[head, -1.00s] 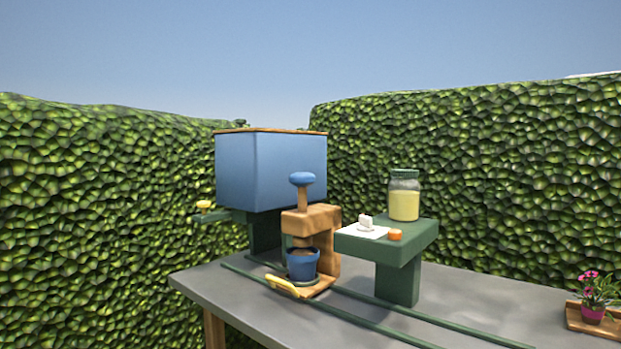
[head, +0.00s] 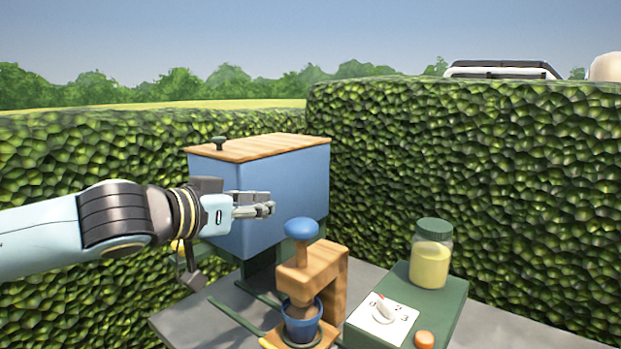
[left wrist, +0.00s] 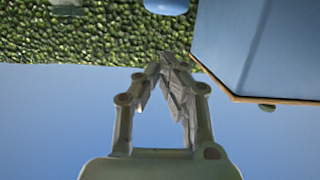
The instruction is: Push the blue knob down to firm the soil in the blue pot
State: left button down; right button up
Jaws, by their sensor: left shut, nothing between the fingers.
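The blue knob (head: 301,229) tops a wooden plunger on a wooden press frame (head: 322,264). The blue pot (head: 302,323) stands under the plunger, with dark soil partly showing inside. The plunger's lower end is close over the pot; I cannot tell whether it touches the soil. My left gripper (head: 268,205) is shut and empty, up and to the left of the knob and apart from it, in front of the blue box. The left wrist view shows its fingertips (left wrist: 168,62) together. My right gripper is not in view.
A large blue box (head: 285,190) with a wooden lid stands behind the press. A green stand (head: 450,310) at right holds a jar (head: 430,262), a white dial plate (head: 382,320) and an orange button (head: 424,339). Hedges close off the back.

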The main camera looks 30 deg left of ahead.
pick_arm(q)
notch_tip(320, 180, up, 3)
jog(key=p, duration=0.1)
jog(key=b, duration=0.2)
send_over(298, 226)
jog(key=shift+s+f+m, duration=0.2)
jog(key=shift+f+m, duration=0.1)
jog(key=shift+f, duration=0.7)
jog(key=f, duration=0.3)
jog(key=shift+w+f+p, duration=0.15)
jog(key=shift+w+p, duration=0.15)
jog(key=shift+p, duration=0.1)
jog(key=shift+f, duration=0.5)
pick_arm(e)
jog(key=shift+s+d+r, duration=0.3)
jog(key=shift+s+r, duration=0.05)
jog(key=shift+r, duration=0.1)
